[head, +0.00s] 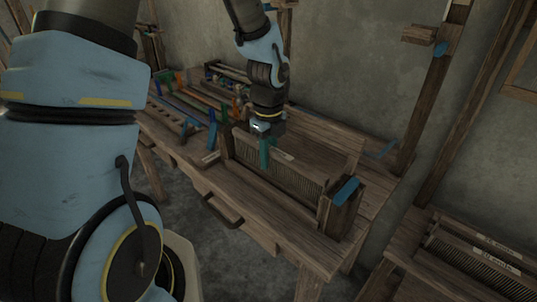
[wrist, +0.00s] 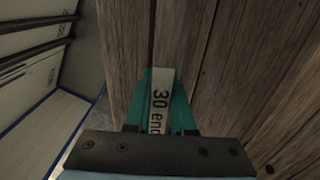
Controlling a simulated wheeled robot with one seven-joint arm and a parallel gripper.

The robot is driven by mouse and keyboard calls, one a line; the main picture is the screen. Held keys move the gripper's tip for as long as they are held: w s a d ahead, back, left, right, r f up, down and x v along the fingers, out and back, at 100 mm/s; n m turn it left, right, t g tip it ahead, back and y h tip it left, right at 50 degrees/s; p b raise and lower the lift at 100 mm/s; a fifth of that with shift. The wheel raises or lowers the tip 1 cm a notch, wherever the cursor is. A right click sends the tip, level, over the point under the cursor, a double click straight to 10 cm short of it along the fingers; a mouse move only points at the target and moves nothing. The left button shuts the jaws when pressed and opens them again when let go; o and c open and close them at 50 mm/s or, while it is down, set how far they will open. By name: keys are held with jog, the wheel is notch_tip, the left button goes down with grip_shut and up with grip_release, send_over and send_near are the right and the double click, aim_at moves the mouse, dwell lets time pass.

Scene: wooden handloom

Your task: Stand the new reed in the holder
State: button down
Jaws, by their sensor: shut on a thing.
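The new reed (head: 298,174) is a long comb-like frame with a pale top strip, upright on the wooden bench. My gripper (head: 265,154) has teal fingers shut on the reed's top strip, left of its middle in the head view. In the wrist view my gripper (wrist: 164,100) straddles the strip, whose label (wrist: 159,103) reads "30 en…", the rest hidden. The holder has a wooden end post with a blue top (head: 341,203) at the right and a post (head: 227,141) at the left. The reed lies between these posts; I cannot tell whether its bottom edge is seated.
Several coloured tools and a rack (head: 172,118) lie on the bench's left part. A drawer handle (head: 222,211) sticks out at the front. More labelled reeds (head: 478,258) rest on a separate stand at the lower right. A wooden upright (head: 425,100) rises behind the bench.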

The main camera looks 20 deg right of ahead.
jog(key=shift+f+b, duration=0.4)
jog(key=shift+f, duration=0.5)
jog(key=c, duration=0.7)
grip_release()
notch_tip(320, 180, up, 11)
jog(key=shift+f, duration=0.1)
